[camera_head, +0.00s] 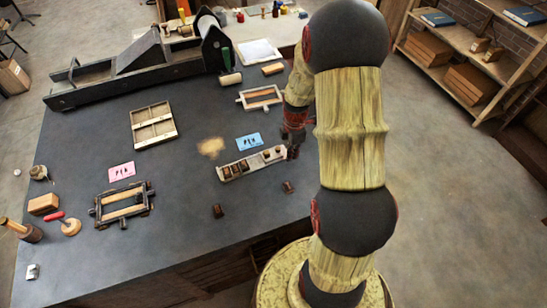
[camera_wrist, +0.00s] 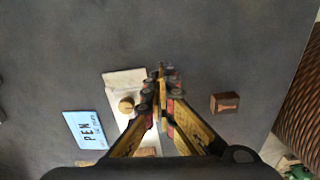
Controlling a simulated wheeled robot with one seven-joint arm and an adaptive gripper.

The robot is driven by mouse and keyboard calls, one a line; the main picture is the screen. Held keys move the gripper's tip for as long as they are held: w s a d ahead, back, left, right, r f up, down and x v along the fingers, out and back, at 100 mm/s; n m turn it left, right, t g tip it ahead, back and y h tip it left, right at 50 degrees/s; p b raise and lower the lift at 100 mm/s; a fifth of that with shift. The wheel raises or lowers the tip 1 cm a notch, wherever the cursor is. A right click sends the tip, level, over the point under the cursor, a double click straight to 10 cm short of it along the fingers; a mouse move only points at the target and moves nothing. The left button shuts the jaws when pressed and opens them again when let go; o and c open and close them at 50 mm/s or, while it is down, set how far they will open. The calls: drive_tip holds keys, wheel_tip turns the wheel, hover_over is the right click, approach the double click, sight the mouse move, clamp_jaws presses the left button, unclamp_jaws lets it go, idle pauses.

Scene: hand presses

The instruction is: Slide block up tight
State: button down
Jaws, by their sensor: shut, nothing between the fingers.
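A pale narrow tray (camera_head: 262,169) on the dark table holds a row of small brown blocks (camera_head: 236,169), with lighter parts toward its right end. My gripper (camera_head: 292,150) is at the tray's right end, pointing down. In the wrist view my gripper (camera_wrist: 162,82) is shut and empty, its fingers over the edge of the pale tray (camera_wrist: 122,78). A round tan knob (camera_wrist: 127,105) shows on the tray left of the fingers. My fingers hide part of the tray, and I cannot tell whether they touch anything.
A loose brown block (camera_head: 288,187) lies near the tray's right end; it shows in the wrist view (camera_wrist: 225,102). Another block (camera_head: 218,211) lies in front. A blue card (camera_head: 248,141) lies behind the tray. A wooden frame (camera_head: 123,205) stands left. Table between is clear.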

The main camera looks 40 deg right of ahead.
drive_tip(key=shift+s+d, duration=0.25)
drive_tip(key=shift+d, duration=0.4)
drive_tip(key=shift+s+d, duration=0.2)
drive_tip(key=shift+d, duration=0.45)
idle(1.4)
drive_tip(key=c, duration=2.5)
unclamp_jaws()
drive_tip(key=o, duration=0.8)
wheel_tip(320, 180, up, 7)
drive_tip(key=p, duration=0.5)
